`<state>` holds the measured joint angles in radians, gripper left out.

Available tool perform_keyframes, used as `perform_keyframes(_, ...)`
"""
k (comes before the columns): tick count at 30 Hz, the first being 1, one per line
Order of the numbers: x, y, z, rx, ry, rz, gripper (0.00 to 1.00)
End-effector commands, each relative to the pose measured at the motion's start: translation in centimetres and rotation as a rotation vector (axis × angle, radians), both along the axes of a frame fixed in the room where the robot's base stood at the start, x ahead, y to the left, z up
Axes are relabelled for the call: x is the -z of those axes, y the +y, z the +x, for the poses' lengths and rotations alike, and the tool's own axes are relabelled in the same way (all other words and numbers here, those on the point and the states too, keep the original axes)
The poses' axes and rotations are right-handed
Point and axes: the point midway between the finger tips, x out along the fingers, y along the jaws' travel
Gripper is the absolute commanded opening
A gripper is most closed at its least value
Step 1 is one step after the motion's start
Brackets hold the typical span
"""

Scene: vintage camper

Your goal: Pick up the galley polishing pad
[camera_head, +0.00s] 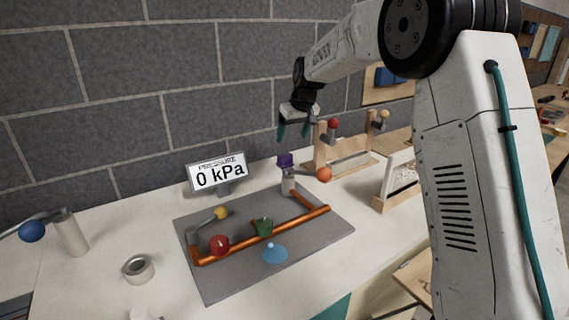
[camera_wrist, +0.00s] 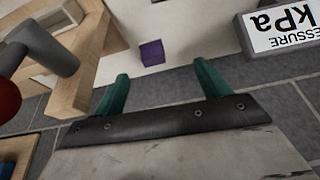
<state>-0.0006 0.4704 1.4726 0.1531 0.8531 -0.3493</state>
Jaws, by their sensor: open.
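A small purple block (camera_head: 284,160) shows at the back of the white counter, behind a grey valve post; it may be the polishing pad, but no label confirms this. In the wrist view the purple block (camera_wrist: 151,52) lies beyond the fingertips, roughly between their lines. My gripper (camera_head: 294,134) is above the counter near the wall, higher than the block and apart from it. Its two teal fingers (camera_wrist: 160,76) are spread with nothing between them.
A grey board (camera_head: 225,282) carries a copper pipe (camera_head: 282,230), coloured knobs and a light blue piece (camera_head: 274,254). A pressure display (camera_head: 218,174) reads 0 kPa. A wooden stand (camera_head: 322,150) is right of the block. A tape roll (camera_head: 138,269) lies front left.

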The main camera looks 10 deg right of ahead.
Motion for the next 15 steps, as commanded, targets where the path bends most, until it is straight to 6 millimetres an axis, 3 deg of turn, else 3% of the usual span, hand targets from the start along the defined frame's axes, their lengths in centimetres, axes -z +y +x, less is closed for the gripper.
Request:
perform_keyframes(1,1.6,0.1,1.9,-0.008,-0.006,0.0,0.75)
perform_keyframes(6,4.4,0.1,5.4,-0.026,-0.029,-0.001,0.75)
perform_keyframes(15,7.4,-0.1,7.2,-0.042,-0.028,-0.013,0.75)
